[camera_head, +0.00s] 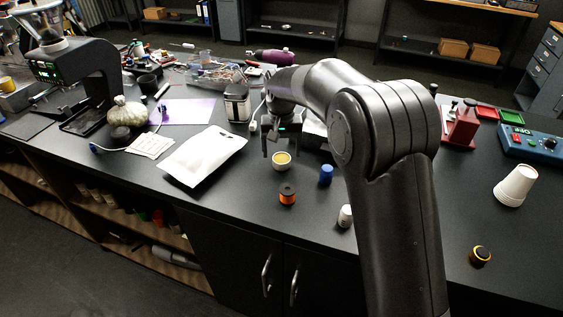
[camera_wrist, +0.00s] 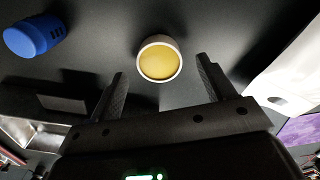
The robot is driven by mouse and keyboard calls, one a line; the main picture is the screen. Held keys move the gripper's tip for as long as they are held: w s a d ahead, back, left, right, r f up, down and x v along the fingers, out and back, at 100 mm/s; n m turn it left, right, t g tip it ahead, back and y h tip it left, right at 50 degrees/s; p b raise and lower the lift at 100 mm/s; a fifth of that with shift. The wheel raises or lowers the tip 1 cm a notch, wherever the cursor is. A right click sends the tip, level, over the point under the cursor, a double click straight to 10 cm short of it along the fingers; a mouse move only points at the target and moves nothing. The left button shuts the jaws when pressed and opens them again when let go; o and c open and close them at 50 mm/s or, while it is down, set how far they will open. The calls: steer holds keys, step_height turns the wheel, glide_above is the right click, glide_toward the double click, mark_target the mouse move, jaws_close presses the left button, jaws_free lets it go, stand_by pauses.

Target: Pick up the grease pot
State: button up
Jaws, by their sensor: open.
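The grease pot (camera_head: 282,161) is a small white cup with a yellow top surface, standing on the dark bench. In the wrist view the pot (camera_wrist: 160,60) lies just beyond the fingertips, roughly centred between them. My gripper (camera_head: 283,150) points down at the pot from above, and in the wrist view its two fingers (camera_wrist: 161,72) are spread apart with nothing between them. I cannot tell from the head view how high the fingertips are above the bench.
An orange spool (camera_head: 287,194) and a blue cylinder (camera_head: 326,174) stand close to the pot. A white bottle (camera_head: 345,216) is nearer the front edge. A white pouch (camera_head: 204,155) lies to the left. A white cup (camera_head: 515,185) and a black-and-yellow round item (camera_head: 480,255) are far right.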

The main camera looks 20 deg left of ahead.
mark_target(282, 158)
step_height(282, 158, down, 3)
steer(key=shift+f, duration=0.15)
steer(key=c, duration=1.1)
steer(key=shift+c, duration=0.2)
